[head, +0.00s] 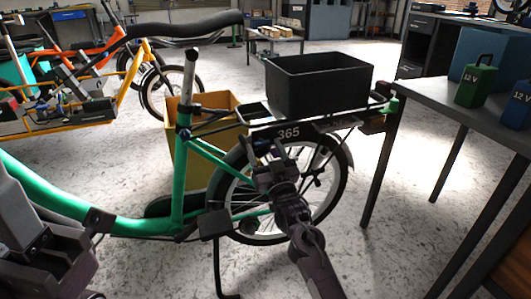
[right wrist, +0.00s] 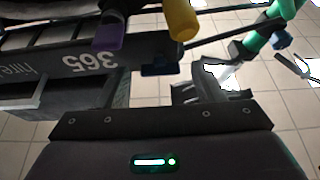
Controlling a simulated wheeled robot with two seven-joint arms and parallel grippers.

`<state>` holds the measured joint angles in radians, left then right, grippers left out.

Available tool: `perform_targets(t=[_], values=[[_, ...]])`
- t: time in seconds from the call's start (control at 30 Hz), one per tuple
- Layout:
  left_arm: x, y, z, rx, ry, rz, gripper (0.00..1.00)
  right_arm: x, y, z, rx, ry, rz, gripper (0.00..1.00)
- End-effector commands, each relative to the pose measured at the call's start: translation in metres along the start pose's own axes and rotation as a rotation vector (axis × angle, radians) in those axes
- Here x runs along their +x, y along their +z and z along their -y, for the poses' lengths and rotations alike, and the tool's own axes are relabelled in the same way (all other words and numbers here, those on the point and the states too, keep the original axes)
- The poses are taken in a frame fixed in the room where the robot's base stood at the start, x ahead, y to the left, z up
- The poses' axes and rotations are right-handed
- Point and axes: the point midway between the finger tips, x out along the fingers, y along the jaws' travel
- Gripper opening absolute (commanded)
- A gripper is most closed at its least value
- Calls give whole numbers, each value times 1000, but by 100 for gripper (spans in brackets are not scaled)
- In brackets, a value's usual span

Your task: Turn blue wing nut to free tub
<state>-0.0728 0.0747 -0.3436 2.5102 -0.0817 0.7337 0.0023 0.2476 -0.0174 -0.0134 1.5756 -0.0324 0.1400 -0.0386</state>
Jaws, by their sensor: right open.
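The black tub (head: 317,85) sits on the rear rack of the green bike, above a dark plate (head: 288,133) marked 365. The plate appears upside down in the right wrist view (right wrist: 95,62). My right gripper (head: 265,150) is open in front of the plate, below the tub. Its fingers reach in from the bottom of the wrist view (right wrist: 150,90). A dark blue piece (right wrist: 160,70) shows just beyond the gap between them; I cannot tell if it is the blue wing nut. My left gripper (head: 55,260) is at the lower left, its jaws unclear.
A purple part (right wrist: 107,35) and a yellow part (right wrist: 181,20) are near the plate. A grey table (head: 440,95) with green (head: 476,82) and blue (head: 518,108) 12 V boxes stands right. A yellow box (head: 190,150) stands behind the bike. Open floor lies in front of the rear wheel.

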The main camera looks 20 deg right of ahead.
Motion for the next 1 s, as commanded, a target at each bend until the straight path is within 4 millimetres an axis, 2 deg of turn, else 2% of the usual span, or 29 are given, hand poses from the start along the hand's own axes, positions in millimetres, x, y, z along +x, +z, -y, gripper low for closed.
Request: perform_targets(t=[0.13, 0.47, 0.83, 0.9, 1.0], values=[[0, 0, 0, 0, 0, 0, 36, 0, 0, 0, 0, 0, 0, 62], [0, 0, 0, 0, 0, 0, 36, 0, 0, 0, 0, 0, 0, 19], [6, -1, 1, -2, -4, 0, 36, 0, -2, -1, -56, -24, 2, 17], [-3, 3, 3, -4, -18, 35, 36, 1, -3, -2, -91, -37, 1, 17], [-7, 4, 5, -6, -29, 58, 36, 1, -4, -2, -154, -64, 3, 17]])
